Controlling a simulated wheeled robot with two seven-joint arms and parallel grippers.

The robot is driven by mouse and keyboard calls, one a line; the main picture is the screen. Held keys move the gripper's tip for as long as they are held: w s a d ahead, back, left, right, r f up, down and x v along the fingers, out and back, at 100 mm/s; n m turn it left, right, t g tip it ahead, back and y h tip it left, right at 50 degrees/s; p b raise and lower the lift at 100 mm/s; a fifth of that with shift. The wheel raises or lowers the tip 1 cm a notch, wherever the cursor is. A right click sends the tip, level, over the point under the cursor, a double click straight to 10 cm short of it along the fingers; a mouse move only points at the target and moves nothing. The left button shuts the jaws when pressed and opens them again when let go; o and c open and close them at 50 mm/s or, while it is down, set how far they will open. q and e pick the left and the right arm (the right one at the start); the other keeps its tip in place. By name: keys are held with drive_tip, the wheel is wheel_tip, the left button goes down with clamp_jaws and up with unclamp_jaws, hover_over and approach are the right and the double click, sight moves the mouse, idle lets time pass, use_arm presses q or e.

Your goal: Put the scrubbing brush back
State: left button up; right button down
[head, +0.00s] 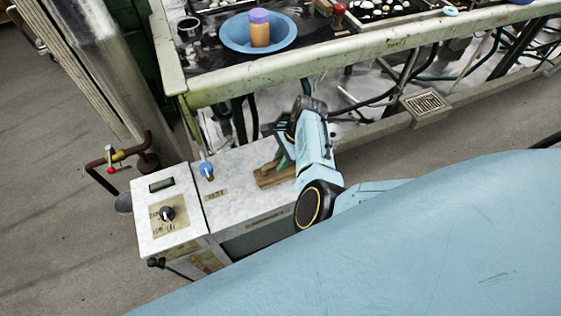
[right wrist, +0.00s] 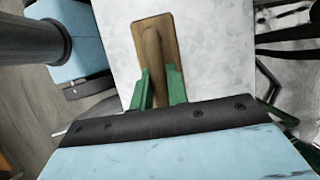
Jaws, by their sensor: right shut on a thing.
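The scrubbing brush (head: 268,177) is a brown wooden block with a raised handle. It is at the light, speckled top of the metal cabinet (head: 236,205), towards its right part. In the right wrist view, the brush (right wrist: 152,35) lies lengthwise away from me. My right gripper (head: 281,160) has its green fingers shut on either side of the handle, and they show closely in the right wrist view (right wrist: 157,78). I cannot tell whether the brush rests on the top or is just above it. Its bristles are hidden. My left gripper is not in view.
A control panel with a dark knob (head: 167,214) and a blue valve (head: 206,170) stand left of the brush.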

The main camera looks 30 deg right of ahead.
drive_tip(key=shift+w, duration=0.1)
drive_tip(key=c, duration=1.4)
unclamp_jaws()
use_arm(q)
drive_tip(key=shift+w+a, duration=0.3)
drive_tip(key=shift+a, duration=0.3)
use_arm(e)
drive_tip(key=shift+o, duration=0.2)
